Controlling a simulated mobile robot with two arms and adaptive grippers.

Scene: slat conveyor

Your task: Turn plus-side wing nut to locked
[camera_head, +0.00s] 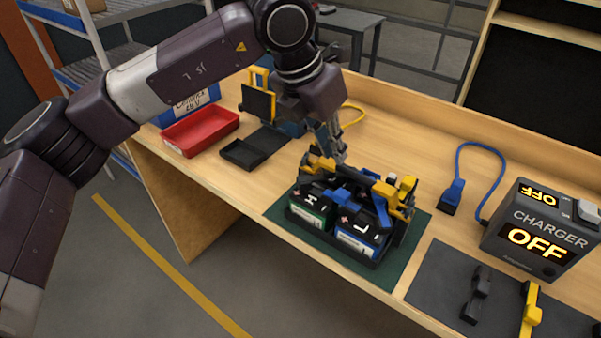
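A black battery holder (375,262) stands on a dark green mat (400,278). It holds a green-fronted battery (306,215) and a blue-fronted battery (358,240) with white markings on their dark tops. Yellow clamp parts sit at its back left (318,163) and right side (398,195). I cannot make out the plus-side wing nut or its position among them. My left gripper (335,155) reaches down from above, its fingers close to the back-left yellow parts. I cannot tell whether it touches them or how far its fingers are apart. My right gripper is out of view.
A charger (540,232) reading OFF stands at the right, with a blue cable and plug (453,195) beside it. A dark mat (440,275) holds a black tool (477,295) and a yellow tool (530,310). A red bin (200,132) and black tray (252,150) lie left.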

